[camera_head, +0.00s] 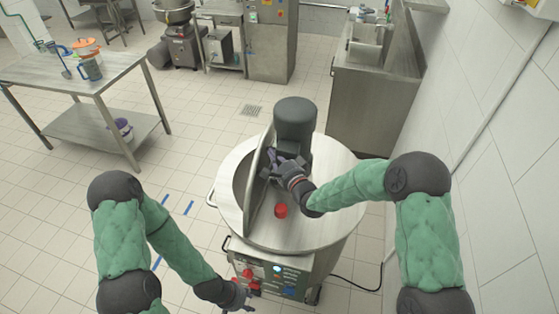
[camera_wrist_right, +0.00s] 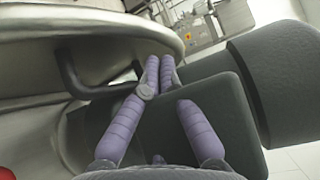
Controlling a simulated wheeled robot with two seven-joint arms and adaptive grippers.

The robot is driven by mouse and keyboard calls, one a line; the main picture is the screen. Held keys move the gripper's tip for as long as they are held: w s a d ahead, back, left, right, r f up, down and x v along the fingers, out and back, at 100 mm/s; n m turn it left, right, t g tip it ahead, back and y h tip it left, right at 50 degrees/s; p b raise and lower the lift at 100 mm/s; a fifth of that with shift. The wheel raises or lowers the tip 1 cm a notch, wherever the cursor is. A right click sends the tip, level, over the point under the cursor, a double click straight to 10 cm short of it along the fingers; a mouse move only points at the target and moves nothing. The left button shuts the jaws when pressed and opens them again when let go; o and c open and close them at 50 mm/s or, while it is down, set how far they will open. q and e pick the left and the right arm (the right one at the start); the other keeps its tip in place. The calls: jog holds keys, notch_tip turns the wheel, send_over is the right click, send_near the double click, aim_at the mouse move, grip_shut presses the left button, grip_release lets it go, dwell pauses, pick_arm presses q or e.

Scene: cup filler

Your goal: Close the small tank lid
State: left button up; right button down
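The small tank lid (camera_head: 259,180) stands raised, nearly on edge, on the round metal tank (camera_head: 330,175), leaving the opening (camera_head: 241,180) at its left uncovered. My right gripper (camera_head: 273,167) is at the right face of the lid, beside the dark motor housing. In the right wrist view my right gripper's purple fingers (camera_wrist_right: 159,62) come together at the tips. A dark bar handle (camera_wrist_right: 72,72) lies right beside the left finger; whether they touch is unclear. My left gripper (camera_head: 243,300) is low, by the control panel; its finger opening is too small to judge.
The motor housing (camera_head: 295,122) rises from the tank top, and a red knob (camera_head: 281,211) sits in front. The control panel (camera_head: 275,277) is on the tank's front. A steel table (camera_head: 75,72) stands at left, a sink unit (camera_head: 370,90) behind. Floor between is clear.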

aim_at(263, 141)
jog(key=shift+x, duration=1.8)
